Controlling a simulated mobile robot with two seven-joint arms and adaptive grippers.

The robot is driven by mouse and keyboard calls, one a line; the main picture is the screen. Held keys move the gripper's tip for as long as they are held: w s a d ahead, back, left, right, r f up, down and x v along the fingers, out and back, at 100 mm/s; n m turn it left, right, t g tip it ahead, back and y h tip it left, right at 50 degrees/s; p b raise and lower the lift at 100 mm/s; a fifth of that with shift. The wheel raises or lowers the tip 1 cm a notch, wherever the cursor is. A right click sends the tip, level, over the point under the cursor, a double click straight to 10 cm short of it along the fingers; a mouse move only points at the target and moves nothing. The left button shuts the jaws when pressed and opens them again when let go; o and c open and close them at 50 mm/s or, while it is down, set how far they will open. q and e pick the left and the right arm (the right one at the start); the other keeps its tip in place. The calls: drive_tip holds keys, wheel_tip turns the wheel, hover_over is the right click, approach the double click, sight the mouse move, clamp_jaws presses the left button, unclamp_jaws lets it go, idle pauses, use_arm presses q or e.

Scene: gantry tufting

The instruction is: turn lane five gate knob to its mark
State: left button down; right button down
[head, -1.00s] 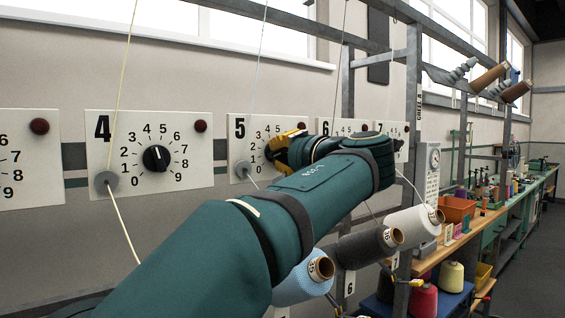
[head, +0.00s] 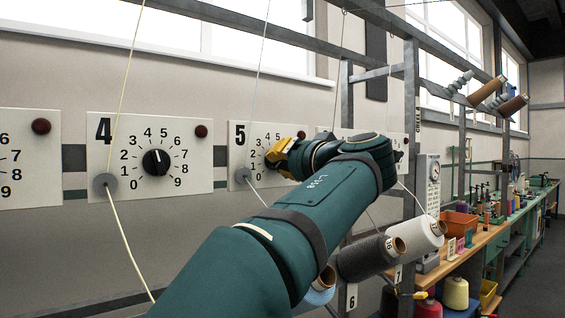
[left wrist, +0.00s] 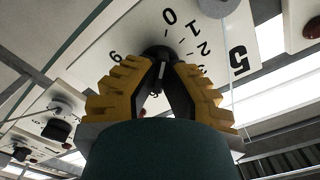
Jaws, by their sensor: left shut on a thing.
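The lane five plate (head: 240,150) is white, with a large 5 and a ring of dial numbers. My left gripper (head: 278,155), with yellow ridged fingers, is at its dial and hides the knob and right-hand numbers in the head view. In the left wrist view the black knob (left wrist: 157,52) sits between the fingertips of my left gripper (left wrist: 161,62), which is shut on it. The numbers 0, 1, 2 and 9 show around it. I cannot read the knob's pointer clearly or make out a separate target mark. My right gripper is not in view.
The lane four plate (head: 100,180) with its black knob (head: 156,161) is to the left. Yarn runs through a grey disc (head: 243,175) on plate five. Yarn cones (head: 415,230) sit below right of my arm. A long bench (head: 490,235) runs along the right.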

use_arm(q)
drive_tip(key=shift+a+r, duration=0.1)
drive_tip(key=shift+r, duration=0.05)
drive_tip(key=c, duration=1)
unclamp_jaws()
drive_tip(key=shift+c, duration=0.2)
drive_tip(key=v, duration=1.2)
